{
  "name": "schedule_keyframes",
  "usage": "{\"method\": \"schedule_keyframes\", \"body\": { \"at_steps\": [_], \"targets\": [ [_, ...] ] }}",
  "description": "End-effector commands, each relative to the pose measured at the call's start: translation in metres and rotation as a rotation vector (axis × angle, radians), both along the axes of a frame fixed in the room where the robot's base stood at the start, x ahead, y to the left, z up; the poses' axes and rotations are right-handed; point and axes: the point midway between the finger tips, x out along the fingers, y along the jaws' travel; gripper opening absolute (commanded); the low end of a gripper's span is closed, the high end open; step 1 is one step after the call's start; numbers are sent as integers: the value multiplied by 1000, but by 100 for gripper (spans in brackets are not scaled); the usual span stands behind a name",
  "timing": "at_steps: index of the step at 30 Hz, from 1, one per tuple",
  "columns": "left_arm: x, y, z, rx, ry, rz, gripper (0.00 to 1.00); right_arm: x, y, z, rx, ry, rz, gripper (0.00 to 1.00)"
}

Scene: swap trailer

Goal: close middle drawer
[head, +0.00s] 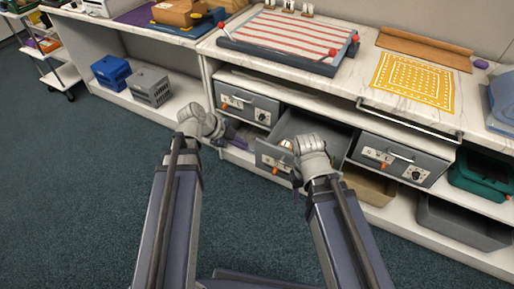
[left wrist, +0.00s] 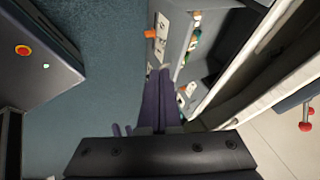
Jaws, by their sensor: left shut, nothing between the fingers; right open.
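The middle drawer (head: 272,160) is grey and stands pulled out from under the counter, its inside partly visible with small items in it. Its front carries a white label, a dial and an orange tag. My left gripper (head: 238,140) is shut and empty, left of the open drawer and in front of the left drawer's lower edge. Its purple fingers (left wrist: 160,98) show together in the left wrist view, beside grey drawer fronts. My right gripper (head: 297,184) is at the right part of the middle drawer's front; the wrist hides most of its fingers, and contact is unclear.
The left drawer (head: 248,106) and right drawer (head: 400,159) sit flush under the counter. Grey and teal bins (head: 478,172) are on shelves at the right. Blue and grey crates (head: 150,86) are at the left. The carpet (head: 75,185) is clear.

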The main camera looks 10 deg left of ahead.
Motion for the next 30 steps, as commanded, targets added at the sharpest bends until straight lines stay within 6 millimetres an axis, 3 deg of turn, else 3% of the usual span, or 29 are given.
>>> {"method": "schedule_keyframes", "body": {
  "at_steps": [19, 24, 30],
  "targets": [
    [33, -50, -85, 1, 3, -1, 0, 0, 0, -85, 0, 0, 0, 50],
    [58, -57, -78, 1, 2, -1, 0, 0, 0, -78, 0, 0, 0, 50],
    [69, -61, -78, 1, 2, 0, 0, 0, 0, -78, 0, 0, 0, 50]
  ]
}}
